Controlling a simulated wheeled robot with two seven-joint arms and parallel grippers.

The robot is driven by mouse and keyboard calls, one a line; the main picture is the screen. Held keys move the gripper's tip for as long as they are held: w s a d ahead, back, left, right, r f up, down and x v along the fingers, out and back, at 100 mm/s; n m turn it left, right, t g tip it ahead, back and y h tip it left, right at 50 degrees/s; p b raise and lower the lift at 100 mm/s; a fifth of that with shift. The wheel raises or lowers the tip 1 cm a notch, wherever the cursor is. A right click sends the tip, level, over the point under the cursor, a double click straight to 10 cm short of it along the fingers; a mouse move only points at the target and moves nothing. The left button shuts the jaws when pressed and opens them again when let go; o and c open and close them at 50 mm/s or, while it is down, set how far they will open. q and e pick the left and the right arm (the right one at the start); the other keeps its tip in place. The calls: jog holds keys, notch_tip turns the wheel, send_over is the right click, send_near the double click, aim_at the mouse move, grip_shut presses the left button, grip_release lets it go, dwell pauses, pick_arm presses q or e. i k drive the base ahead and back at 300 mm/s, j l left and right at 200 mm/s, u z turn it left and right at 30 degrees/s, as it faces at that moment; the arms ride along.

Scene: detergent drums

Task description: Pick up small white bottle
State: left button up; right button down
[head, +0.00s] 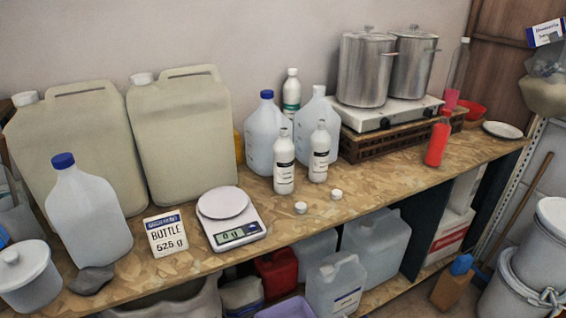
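Two small white bottles with dark-and-white labels stand upright side by side near the middle of the wooden bench: a left one (284,166) and a right one (319,156). Two small white caps, one left (300,208) and one right (336,195), lie on the bench in front of them. A third white bottle (291,92) with a green label stands behind, partly hidden by larger jugs. Neither of my grippers is in view.
A scale (232,218) reading 0 g and a "BOTTLE 525 g" card (166,236) are to the left. A blue-capped jug (266,134) and a white-capped jug (316,112) stand close behind the bottles. A stove (392,113) with pots is right. The bench front is mostly clear.

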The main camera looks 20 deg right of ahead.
aim_at(284, 150)
jog(key=i+l+z, duration=0.15)
jog(key=l+z, duration=0.2)
jog(key=l, duration=0.15)
jog(key=i+l+z, duration=0.3)
jog(key=l, duration=0.15)
jog(key=i+l+z, duration=0.2)
jog(key=l+z, duration=0.15)
